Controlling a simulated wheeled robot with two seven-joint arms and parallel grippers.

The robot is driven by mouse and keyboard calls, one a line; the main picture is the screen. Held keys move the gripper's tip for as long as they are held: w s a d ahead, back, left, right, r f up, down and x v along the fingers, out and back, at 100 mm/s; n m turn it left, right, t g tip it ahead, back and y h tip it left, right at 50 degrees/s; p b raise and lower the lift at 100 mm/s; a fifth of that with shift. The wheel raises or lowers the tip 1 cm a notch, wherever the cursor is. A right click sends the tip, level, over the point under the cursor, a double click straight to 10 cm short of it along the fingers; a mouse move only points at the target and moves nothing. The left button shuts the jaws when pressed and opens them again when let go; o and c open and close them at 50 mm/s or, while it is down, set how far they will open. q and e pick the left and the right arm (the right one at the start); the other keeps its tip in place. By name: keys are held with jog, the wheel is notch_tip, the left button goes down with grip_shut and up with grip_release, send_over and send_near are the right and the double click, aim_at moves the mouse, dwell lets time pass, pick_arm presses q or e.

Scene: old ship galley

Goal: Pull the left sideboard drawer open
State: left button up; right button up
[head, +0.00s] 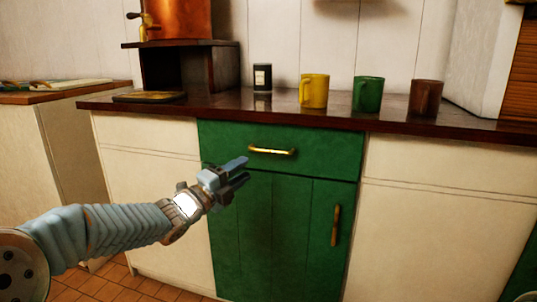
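The green drawer (330,152) with a horizontal brass handle (272,151) sits under the sideboard's dark top. It looks closed, its front about flush with the cabinet. My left gripper (247,169) reaches in from the left, below and a little left of the handle. Its two fingers point right and stand apart with a gap, and nothing shows between them. It does not appear to grasp the handle. My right gripper is not in view.
A green door (270,235) with a vertical brass handle (336,226) lies below the drawer. Cream panels flank the green front.

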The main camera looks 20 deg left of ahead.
aim_at(268, 152)
pick_arm(q)
jog(key=p+x, duration=0.1)
jog(key=x, duration=0.9)
grip_shut()
